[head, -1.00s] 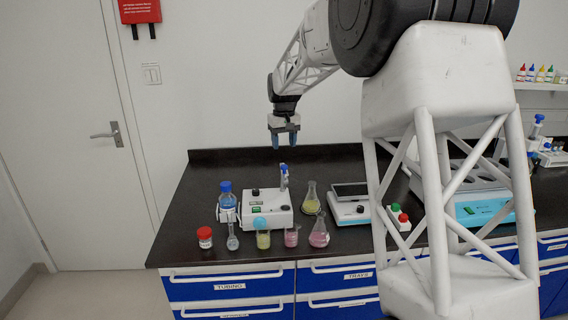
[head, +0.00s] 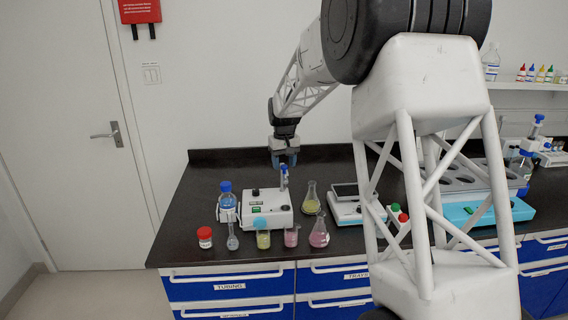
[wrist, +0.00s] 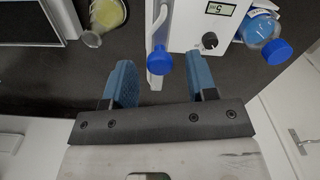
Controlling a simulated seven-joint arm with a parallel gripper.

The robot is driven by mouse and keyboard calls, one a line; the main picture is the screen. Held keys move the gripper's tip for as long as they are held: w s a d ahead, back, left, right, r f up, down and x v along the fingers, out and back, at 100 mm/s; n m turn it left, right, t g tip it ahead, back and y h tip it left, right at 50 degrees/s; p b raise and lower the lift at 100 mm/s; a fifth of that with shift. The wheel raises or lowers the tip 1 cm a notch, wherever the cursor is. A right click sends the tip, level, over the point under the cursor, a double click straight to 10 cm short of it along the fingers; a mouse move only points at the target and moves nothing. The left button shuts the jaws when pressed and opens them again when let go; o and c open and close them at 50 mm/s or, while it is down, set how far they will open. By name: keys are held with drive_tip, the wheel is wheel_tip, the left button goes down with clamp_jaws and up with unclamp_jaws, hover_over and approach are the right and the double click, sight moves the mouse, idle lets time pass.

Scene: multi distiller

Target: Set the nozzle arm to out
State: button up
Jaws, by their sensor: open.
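The white dispenser box (head: 266,207) stands on the dark bench and also shows in the wrist view (wrist: 198,28), with a small display and a black knob. The nozzle arm (head: 285,185) is a slim white piece with a blue top at the box's right rear. In the wrist view, its blue cap (wrist: 160,63) shows clearly. My gripper (head: 284,159) is just above and behind the nozzle arm, pointing down. In the wrist view, my gripper (wrist: 161,82) is open and empty, with blue fingers apart on either side of the cap. Contact is not visible.
A blue-capped bottle (head: 227,202) stands left of the box. A yellow flask (head: 311,200) and a scale (head: 345,207) stand to the right. A red-capped jar (head: 205,237) and several small vessels line the front. The bench behind is clear.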

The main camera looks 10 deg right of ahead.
drive_tip(key=shift+f, duration=0.15)
clamp_jaws()
drive_tip(key=shift+d, duration=0.15)
idle(0.5)
drive_tip(key=w+d+n, duration=0.5)
drive_tip(key=d+n, duration=0.1)
drive_tip(key=n, duration=0.9)
drive_tip(key=shift+d, duration=0.15)
drive_tip(key=shift+w, duration=0.1)
idle(0.4)
